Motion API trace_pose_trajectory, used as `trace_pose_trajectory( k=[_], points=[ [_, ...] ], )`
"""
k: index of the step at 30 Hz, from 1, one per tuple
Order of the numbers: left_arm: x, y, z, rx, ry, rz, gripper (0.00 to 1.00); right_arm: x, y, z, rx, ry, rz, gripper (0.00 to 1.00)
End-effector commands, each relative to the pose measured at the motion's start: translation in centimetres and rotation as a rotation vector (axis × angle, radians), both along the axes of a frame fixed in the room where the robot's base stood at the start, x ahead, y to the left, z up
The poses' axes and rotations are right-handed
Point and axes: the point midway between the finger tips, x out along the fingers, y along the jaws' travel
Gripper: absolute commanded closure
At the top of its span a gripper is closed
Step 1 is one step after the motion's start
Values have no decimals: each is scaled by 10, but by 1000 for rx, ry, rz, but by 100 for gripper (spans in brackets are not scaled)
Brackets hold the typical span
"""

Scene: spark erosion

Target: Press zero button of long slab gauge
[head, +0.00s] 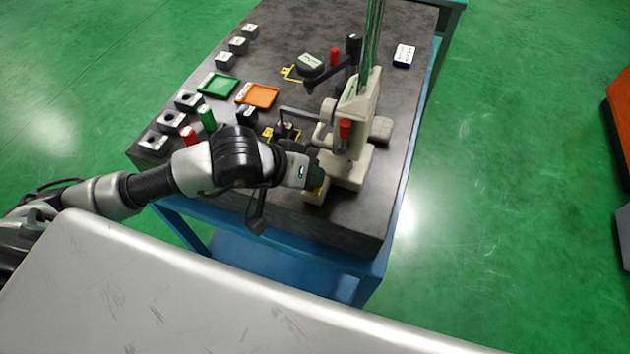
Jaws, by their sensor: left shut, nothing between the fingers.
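A dark stone slab (330,222) lies on a blue stand. A cream gauge stand (349,168) with a tall shiny column (371,40) and a red knob (345,128) stands on its right part. Behind it, a gauge with a pale round face (310,62) sits on a dark arm with another red knob (335,55). I cannot tell which is the long slab gauge, and no zero button can be made out. My left gripper (317,180) is shut and empty, at the near left side of the cream stand's base. Whether it touches is unclear. My right gripper is out of view.
A green tray (217,85) and an orange tray (257,95) lie on the slab. Several small blocks line its left side, near a green cylinder (207,117) and a red cylinder (188,135). A white labelled block (404,55) sits at the back right.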

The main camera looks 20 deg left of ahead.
Motion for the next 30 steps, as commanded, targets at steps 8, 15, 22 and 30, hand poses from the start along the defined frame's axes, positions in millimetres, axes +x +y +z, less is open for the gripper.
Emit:
trace_pose_trajectory(
  k=[8,15,22,30],
  points=[
    [0,0,6,0,0,0,100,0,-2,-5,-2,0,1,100],
    [0,0,8,1,1,1,100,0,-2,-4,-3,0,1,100],
    [0,0,23,1,-1,-1,100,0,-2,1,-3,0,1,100],
    [0,0,50,1,-2,-1,100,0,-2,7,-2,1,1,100]
  ],
)
